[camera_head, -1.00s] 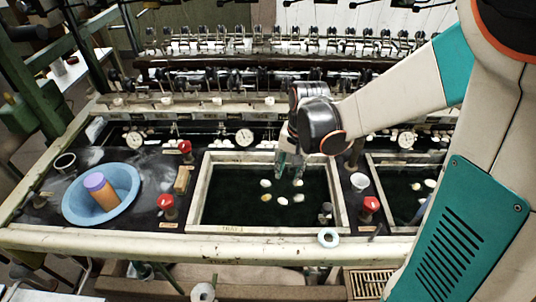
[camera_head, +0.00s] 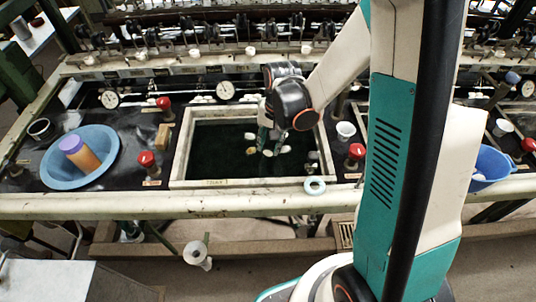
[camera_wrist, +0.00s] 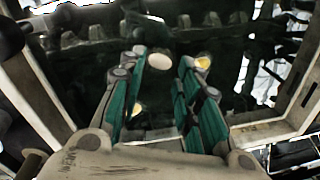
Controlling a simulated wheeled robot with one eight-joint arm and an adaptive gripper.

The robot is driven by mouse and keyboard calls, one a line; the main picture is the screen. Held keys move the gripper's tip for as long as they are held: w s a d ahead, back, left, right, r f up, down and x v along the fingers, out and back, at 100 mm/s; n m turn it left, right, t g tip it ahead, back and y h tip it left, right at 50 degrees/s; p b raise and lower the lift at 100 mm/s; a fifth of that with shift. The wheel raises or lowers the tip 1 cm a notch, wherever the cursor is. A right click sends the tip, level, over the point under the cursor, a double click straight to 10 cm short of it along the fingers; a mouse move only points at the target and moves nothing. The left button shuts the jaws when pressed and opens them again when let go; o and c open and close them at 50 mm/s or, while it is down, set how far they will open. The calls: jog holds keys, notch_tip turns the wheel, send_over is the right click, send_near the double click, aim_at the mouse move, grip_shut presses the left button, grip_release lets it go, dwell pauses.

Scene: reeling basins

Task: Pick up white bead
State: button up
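Small white, egg-shaped beads float in the dark water of the square basin (camera_head: 180,160). In the head view one white bead (camera_head: 250,136) is at my gripper's left. My gripper (camera_head: 268,138) points down into the basin among the beads. In the wrist view its teal fingers (camera_wrist: 162,68) are apart, and a white bead (camera_wrist: 160,62) shows in the gap near the fingertips. I cannot tell whether it touches a finger. A yellowish bead (camera_wrist: 203,62) is by the right fingertip, and another (camera_wrist: 137,108) is near the left finger.
The basin's pale rim surrounds my gripper. A white ring (camera_head: 314,186) lies on the front ledge. Red knobs (camera_head: 146,159) and a white cup (camera_head: 345,131) stand beside the basin. A blue bowl (camera_head: 53,181) with an orange-and-purple cylinder (camera_head: 80,153) is at left.

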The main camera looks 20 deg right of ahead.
aim_at(268, 151)
jog(key=f, duration=0.1)
jog(key=f+b, duration=0.1)
jog(key=f, duration=0.2)
jog(key=shift+w+a+f+b, duration=0.1)
jog(key=shift+w+b, duration=0.25)
jog(key=shift+b, duration=0.05)
jog(key=c, duration=0.3)
jog(key=shift+c, duration=0.2)
jog(key=shift+r, duration=0.2)
notch_tip(268, 151, up, 20)
jog(key=p, duration=0.7)
jog(key=shift+f, duration=0.15)
